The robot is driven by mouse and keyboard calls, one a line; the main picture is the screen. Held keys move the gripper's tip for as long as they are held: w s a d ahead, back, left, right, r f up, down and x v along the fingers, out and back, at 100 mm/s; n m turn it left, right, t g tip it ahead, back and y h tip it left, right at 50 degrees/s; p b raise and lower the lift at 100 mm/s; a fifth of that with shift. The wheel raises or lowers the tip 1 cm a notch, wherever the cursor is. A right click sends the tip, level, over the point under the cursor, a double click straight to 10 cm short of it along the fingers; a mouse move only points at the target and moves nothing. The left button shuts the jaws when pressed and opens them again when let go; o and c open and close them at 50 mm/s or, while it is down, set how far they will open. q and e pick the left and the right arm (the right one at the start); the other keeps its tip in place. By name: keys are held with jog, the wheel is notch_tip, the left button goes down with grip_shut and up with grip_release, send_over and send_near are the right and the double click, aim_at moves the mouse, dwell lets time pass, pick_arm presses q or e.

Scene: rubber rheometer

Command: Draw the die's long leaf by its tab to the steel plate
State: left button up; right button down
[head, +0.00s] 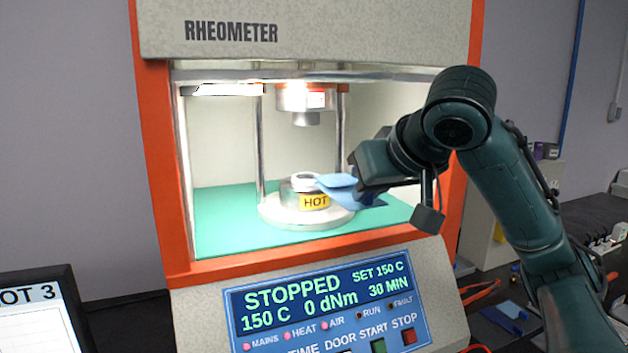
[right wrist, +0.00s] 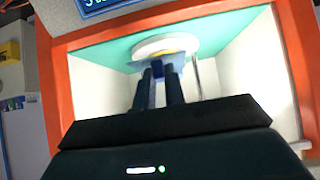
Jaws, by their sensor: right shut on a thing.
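The lower die (head: 301,191) stands on a round pale plate (head: 272,211) inside the rheometer chamber, with a yellow HOT label on its front. A light ring-like piece sits on top of it. A blue leaf (head: 336,181) lies at the die's right side and reaches to my right gripper (head: 352,180), which is shut on it. In the right wrist view, my right gripper's fingers (right wrist: 160,75) point at the die, with blue leaf (right wrist: 172,62) beyond and between them. The fingers hide part of the die and leaf there. My left gripper is not in view.
The rheometer's orange frame (head: 160,150) bounds the open chamber. The upper die (head: 305,98) hangs above the lower one, with steel columns (head: 259,150) around. Green floor (head: 225,220) is clear at the left. The control panel (head: 325,300) reads STOPPED, 150 C.

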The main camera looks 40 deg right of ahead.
jog(key=shift+s+a, duration=0.3)
jog(key=shift+s, duration=0.55)
jog(key=shift+s+a, duration=0.25)
jog(key=shift+s, duration=0.6)
notch_tip(320, 180, up, 2)
jog(key=shift+p, duration=0.9)
